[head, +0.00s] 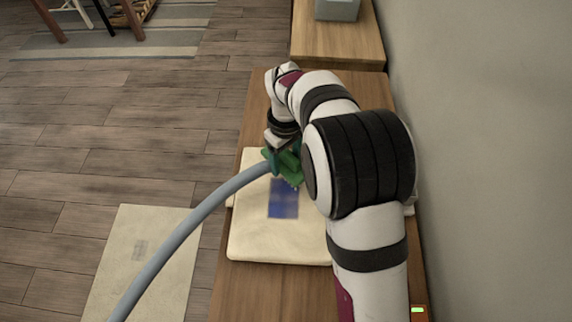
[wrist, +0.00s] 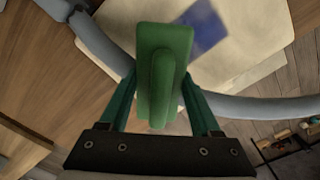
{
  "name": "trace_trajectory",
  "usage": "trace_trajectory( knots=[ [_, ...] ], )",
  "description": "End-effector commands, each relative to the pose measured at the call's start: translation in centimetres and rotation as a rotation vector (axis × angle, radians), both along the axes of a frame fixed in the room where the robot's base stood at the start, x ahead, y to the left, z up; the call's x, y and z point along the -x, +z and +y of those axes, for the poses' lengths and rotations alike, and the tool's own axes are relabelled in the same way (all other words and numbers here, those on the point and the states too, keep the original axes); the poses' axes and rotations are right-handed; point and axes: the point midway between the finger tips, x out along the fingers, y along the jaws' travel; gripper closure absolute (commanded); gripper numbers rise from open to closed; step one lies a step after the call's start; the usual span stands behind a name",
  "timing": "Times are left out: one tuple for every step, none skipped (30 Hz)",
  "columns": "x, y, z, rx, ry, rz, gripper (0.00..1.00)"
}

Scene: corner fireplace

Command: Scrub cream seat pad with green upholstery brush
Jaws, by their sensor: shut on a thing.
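The cream seat pad (head: 265,238) lies on a wooden bench, with a blue patch (head: 284,205) on its top. The pad also shows in the wrist view (wrist: 260,50), with the blue patch (wrist: 206,28) near the top. My gripper (wrist: 160,92) has its teal fingers shut on the green upholstery brush (wrist: 163,65). In the head view the brush (head: 290,168) is over the far part of the pad, just beyond the blue patch. I cannot tell whether it touches the pad. My arm hides the pad's right side.
A thick grey hose (head: 190,225) arcs from the lower left up to beside the brush. The wooden bench (head: 255,290) runs along the wall. A grey box (head: 337,9) stands on a wooden surface behind. A cream mat (head: 140,260) lies on the open floor at left.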

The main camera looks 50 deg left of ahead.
Motion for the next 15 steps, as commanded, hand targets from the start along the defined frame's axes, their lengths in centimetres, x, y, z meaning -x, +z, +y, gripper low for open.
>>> trace_trajectory(
  knots=[
    [0.0,0.5,0.0,-0.001,0.0,-0.001,0.88],
    [0.0,0.7,0.0,-0.001,0.0,0.0,0.88],
    [0.0,1.1,0.0,-0.001,0.001,-0.001,0.88],
    [0.0,1.4,0.0,-0.002,0.001,-0.001,0.88],
    [0.0,1.6,0.0,-0.001,0.001,-0.001,0.88],
    [0.0,2.0,0.0,-0.001,0.0,-0.001,0.88],
    [0.0,2.2,0.0,-0.001,0.001,-0.001,0.88],
    [0.0,2.5,0.0,-0.001,0.0,-0.001,0.88],
    [0.0,2.9,0.0,-0.001,0.0,-0.001,0.88],
    [0.0,3.1,0.0,-0.002,0.0,-0.001,0.88],
    [0.0,3.3,0.0,-0.002,0.0,-0.001,0.88],
    [0.0,3.6,0.0,-0.001,0.0,-0.001,0.88],
    [0.0,3.7,0.0,-0.001,0.0,0.0,0.88],
    [0.0,3.7,0.0,-0.001,0.0,0.0,0.88],
    [0.0,3.8,0.0,0.0,0.0,0.0,0.88]
  ],
)
